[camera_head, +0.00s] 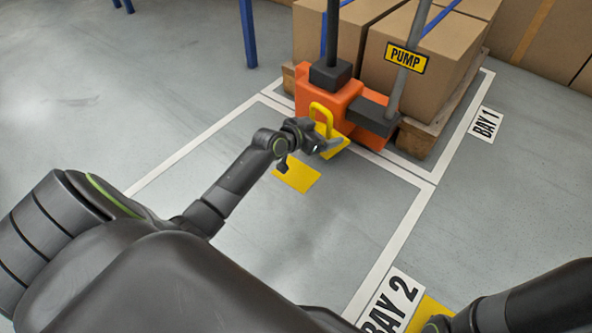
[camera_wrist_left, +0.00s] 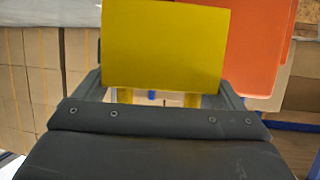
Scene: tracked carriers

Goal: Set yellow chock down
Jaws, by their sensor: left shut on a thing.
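The yellow chock (camera_head: 322,116) has a looped handle and a flat yellow face; it shows in the head view just in front of the orange pump unit. My left gripper (camera_head: 322,146) is shut on it. In the left wrist view the chock's yellow face (camera_wrist_left: 165,45) stands in front of the fingers and hides the grip itself. I cannot tell whether the chock touches the floor. A flat yellow square (camera_head: 297,176) lies on the floor just below the gripper. My right arm enters at the lower right, with no gripper fingers visible.
Boxes (camera_head: 428,45) sit on a pallet in Bay 1. Another yellow patch (camera_head: 430,308) lies beside the BAY 2 label.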

